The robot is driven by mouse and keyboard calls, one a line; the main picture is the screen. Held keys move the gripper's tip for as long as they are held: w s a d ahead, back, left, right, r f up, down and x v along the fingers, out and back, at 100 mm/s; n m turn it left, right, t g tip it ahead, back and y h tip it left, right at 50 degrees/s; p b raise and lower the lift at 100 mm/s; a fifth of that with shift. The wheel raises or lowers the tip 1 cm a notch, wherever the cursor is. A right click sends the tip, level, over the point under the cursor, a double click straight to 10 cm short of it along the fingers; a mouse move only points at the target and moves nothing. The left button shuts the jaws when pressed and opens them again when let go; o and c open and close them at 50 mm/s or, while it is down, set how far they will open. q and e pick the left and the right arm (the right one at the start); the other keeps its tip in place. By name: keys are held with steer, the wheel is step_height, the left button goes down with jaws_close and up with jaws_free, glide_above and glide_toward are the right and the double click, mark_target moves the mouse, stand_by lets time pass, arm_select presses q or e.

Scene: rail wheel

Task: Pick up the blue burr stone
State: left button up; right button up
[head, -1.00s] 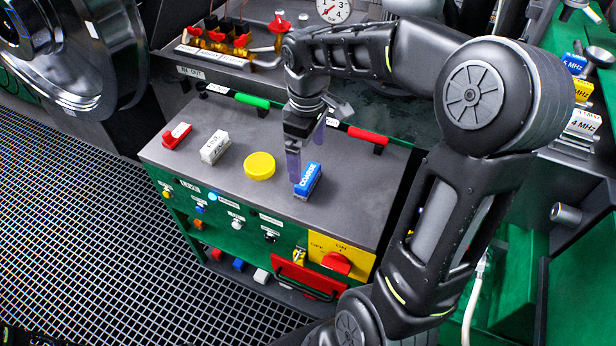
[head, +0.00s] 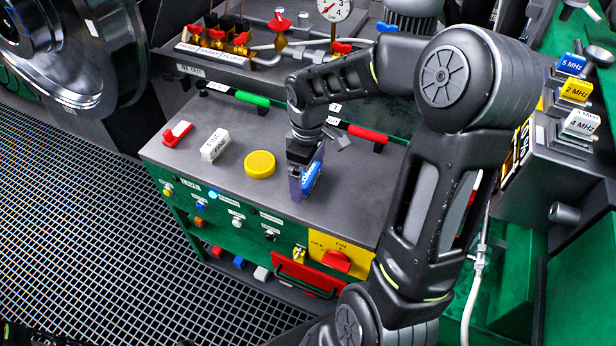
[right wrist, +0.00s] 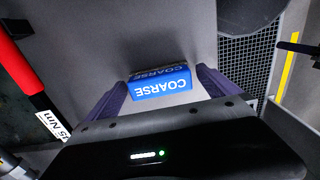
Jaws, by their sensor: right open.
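The blue burr stone (head: 312,178), a block with white lettering reading COARSE, stands on the grey cabinet top (head: 222,176) near its right part. My right gripper (head: 303,190) is lowered over it, and its fingers partly hide it in the head view. In the right wrist view the stone (right wrist: 160,82) lies between the tips of the two purple-grey fingers of the right gripper (right wrist: 160,88). The jaws are open, with a gap visible on the left side; the right finger is close to the stone's end. My left gripper is not in view.
On the same top stand a yellow round disc (head: 260,164), a white block (head: 215,145) and a red block (head: 177,134) to the left. A green handle (head: 252,99) and a red handle (head: 368,134) run along the back edge. Labelled MHz blocks (head: 575,90) stand far right.

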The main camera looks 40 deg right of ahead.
steer(key=shift+f, duration=0.1)
steer(key=shift+c, duration=0.3)
steer(key=c, duration=1.4)
steer(key=shift+c, duration=0.2)
step_height(320, 180, up, 10)
steer(key=shift+r, duration=0.1)
stand_by(0.5)
